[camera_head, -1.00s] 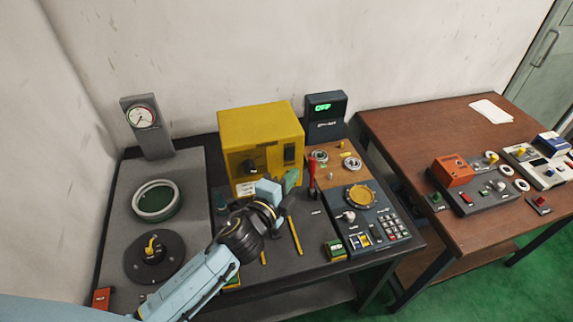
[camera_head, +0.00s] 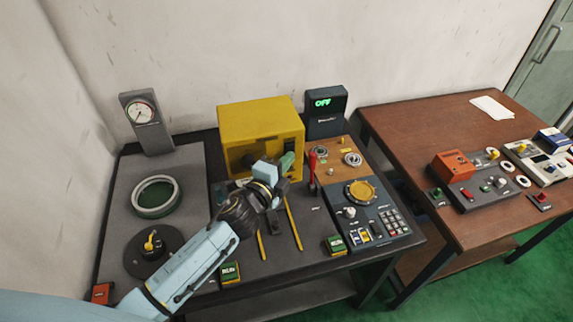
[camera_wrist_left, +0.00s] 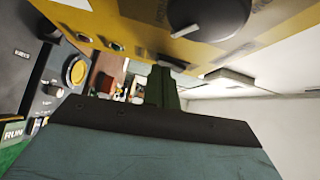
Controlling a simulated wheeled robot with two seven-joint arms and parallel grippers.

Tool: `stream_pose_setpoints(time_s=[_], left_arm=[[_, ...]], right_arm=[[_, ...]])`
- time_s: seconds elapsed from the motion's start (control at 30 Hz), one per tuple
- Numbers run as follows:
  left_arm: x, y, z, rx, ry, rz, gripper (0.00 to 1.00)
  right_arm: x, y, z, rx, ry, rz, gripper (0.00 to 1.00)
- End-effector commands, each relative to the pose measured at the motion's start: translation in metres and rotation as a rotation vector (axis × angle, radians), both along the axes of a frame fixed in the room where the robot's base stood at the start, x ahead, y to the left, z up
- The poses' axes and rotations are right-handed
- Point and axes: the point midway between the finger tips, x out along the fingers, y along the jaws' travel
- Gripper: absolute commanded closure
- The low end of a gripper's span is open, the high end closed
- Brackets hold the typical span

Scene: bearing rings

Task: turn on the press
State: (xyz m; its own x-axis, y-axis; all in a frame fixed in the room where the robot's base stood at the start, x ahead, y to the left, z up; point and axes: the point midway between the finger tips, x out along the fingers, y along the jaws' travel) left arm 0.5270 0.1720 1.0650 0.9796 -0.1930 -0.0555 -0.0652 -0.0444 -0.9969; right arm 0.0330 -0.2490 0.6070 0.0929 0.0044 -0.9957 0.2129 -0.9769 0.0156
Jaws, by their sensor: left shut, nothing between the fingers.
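The yellow press housing (camera_head: 262,118) stands at the back of the dark table. My left gripper (camera_head: 287,161) is in front of the housing's right part. In the left wrist view its green fingers (camera_wrist_left: 163,88) are together with nothing between them. The housing's yellow face (camera_wrist_left: 125,20) with a black knob (camera_wrist_left: 208,14) lies just beyond and above the fingers there; I cannot tell whether they touch it. A dark display (camera_head: 325,106) behind reads OFF in green. A red-handled lever (camera_head: 313,166) stands right of my gripper. My right gripper is out of view.
A control panel with a yellow dial (camera_head: 360,193) and keypad (camera_head: 393,222) lies right of the lever. A gauge (camera_head: 141,113) stands back left. A brown table (camera_head: 420,130) stands right.

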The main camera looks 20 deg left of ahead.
Motion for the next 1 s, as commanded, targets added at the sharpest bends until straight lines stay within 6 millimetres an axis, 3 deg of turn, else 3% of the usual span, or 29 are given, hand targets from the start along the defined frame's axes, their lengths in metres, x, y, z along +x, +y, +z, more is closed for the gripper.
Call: stream_pose_setpoints(time_s=[0.27, 0.47, 0.53, 0.8, 1.0], left_arm=[[-0.001, -0.002, 0.0, -0.002, 0.001, 0.0, 1.0], [-0.016, -0.022, -0.005, -0.005, 0.004, -0.009, 1.0], [-0.025, -0.032, -0.007, -0.005, 0.003, -0.013, 1.0], [-0.084, -0.016, -0.013, -0.002, 0.005, -0.012, 1.0], [-0.11, -0.01, -0.014, -0.001, 0.003, -0.012, 1.0]], right_arm=[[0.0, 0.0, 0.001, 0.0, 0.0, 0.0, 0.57], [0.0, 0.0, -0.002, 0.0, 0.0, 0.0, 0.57], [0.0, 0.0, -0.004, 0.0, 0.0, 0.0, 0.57], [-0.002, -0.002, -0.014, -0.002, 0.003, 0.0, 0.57], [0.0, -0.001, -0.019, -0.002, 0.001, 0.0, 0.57]])
